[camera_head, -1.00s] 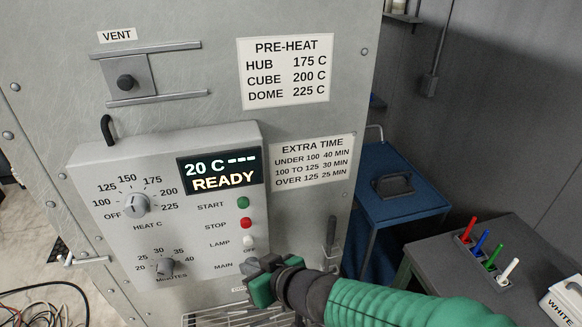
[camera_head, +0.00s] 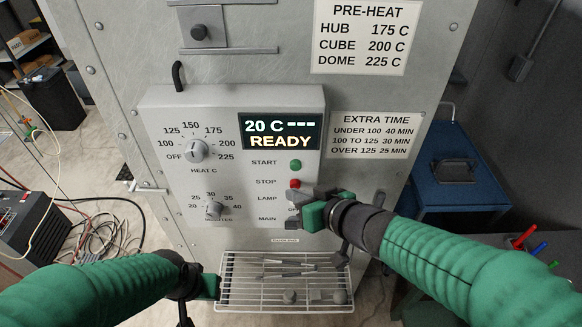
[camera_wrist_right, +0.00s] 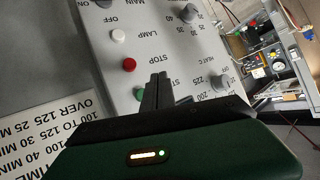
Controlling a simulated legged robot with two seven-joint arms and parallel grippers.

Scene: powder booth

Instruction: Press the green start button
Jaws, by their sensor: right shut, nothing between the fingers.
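The green start button (camera_head: 295,165) is beside the word START on the grey control panel (camera_head: 165,135), above the red stop button (camera_head: 294,183). The panel's display (camera_head: 280,133) reads 20 C and READY. Contact cannot be told. My left gripper (camera_head: 205,286) is low at the left, its fingers unclear.
The heat dial (camera_head: 197,150) and minutes dial (camera_head: 214,208) are left of the buttons. A wire rack (camera_head: 240,296) holding small parts sits below the panel. A blue table (camera_head: 458,190) stands at the right. Cables (camera_head: 95,235) lie on the floor at the left.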

